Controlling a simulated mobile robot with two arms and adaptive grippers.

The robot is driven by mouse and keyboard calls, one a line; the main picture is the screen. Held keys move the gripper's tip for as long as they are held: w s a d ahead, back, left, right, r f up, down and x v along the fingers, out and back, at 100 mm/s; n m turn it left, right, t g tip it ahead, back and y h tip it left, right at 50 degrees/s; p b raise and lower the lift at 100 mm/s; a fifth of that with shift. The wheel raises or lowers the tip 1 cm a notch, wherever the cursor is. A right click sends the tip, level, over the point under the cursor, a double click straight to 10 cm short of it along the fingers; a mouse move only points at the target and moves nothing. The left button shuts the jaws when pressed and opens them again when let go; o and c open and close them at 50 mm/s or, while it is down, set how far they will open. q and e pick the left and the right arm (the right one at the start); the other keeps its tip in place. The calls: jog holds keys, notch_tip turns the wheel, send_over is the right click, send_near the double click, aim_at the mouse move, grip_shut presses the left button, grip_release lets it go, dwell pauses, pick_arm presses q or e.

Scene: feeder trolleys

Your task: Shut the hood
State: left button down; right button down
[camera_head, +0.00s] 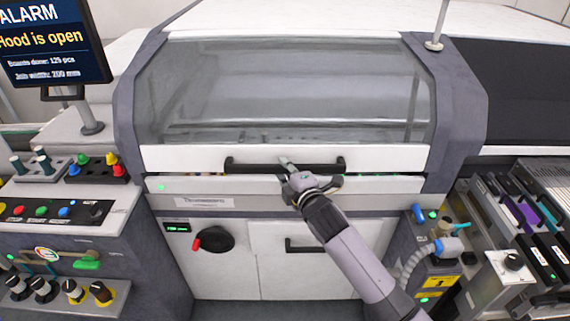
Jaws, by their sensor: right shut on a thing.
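The hood (385,157) is a white-edged cover with a large clear window, in the middle of the head view. Its lower edge is close above the machine's white front panel (390,185), with a thin dark gap between them. A black bar handle (250,168) runs along the hood's front edge. My right gripper (290,170) is at the middle of this handle and is shut on it, hiding part of the bar. A screen (50,45) at the top left reads "ALARM" and "Hood is open". My left gripper is not in view.
A control panel (50,210) with coloured buttons and knobs stands at the left. Feeder units (525,220) and a blue-capped connector (435,245) stand at the right, near my right arm. Cabinet doors with a black handle (305,246) are below the hood.

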jog(key=shift+r, duration=0.15)
jog(key=c, duration=1.4)
grip_release()
jog(key=v, duration=1.2)
jog(key=shift+f, duration=0.25)
